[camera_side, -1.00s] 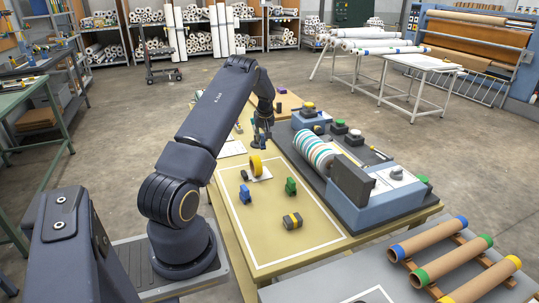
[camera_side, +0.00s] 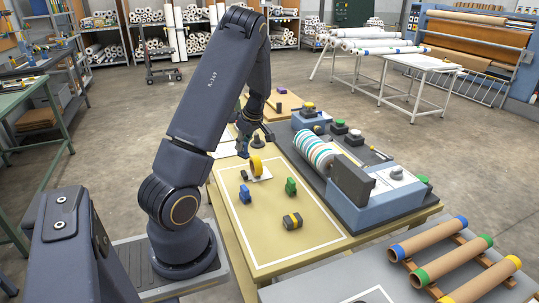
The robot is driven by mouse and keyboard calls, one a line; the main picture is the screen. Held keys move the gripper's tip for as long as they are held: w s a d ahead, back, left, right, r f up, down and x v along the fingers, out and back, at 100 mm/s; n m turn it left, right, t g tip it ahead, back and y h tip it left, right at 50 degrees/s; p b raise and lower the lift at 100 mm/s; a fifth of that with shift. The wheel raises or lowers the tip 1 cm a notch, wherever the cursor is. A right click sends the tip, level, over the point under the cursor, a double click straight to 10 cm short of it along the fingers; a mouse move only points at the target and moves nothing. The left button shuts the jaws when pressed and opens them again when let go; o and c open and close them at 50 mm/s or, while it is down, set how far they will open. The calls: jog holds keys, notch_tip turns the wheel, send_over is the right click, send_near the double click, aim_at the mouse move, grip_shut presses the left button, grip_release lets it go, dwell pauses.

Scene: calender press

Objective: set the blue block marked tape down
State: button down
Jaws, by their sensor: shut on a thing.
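My gripper (camera_side: 257,140) is at the far end of the tan table, beyond the yellow tape roll. It is shut on a small dark thing, too small and dark to identify. I cannot tell whether the held thing touches the table.
A yellow tape roll (camera_side: 256,166) stands on a white card, near a green block (camera_side: 291,186). A black block with a yellow band (camera_side: 292,221) lies nearer. The calender press (camera_side: 358,190) bounds the right side. The near part of the outlined area is clear.

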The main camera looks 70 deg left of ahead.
jog(key=s+d+f+n+g+h, duration=0.15)
jog(key=d+n, duration=0.25)
jog(key=d, duration=0.6)
jog(key=s+d+f+n+g+h, duration=0.15)
jog(key=d+n, duration=0.25)
jog(key=d, duration=0.6)
jog(key=shift+t+y, duration=0.4)
jog(key=shift+t, duration=0.1)
notch_tip(320, 180, down, 7)
jog(key=shift+d, duration=0.1)
jog(key=shift+f, duration=0.25)
jog(key=shift+f, duration=0.1)
jog(key=c, duration=1.1)
grip_release()
jog(key=shift+o, duration=0.2)
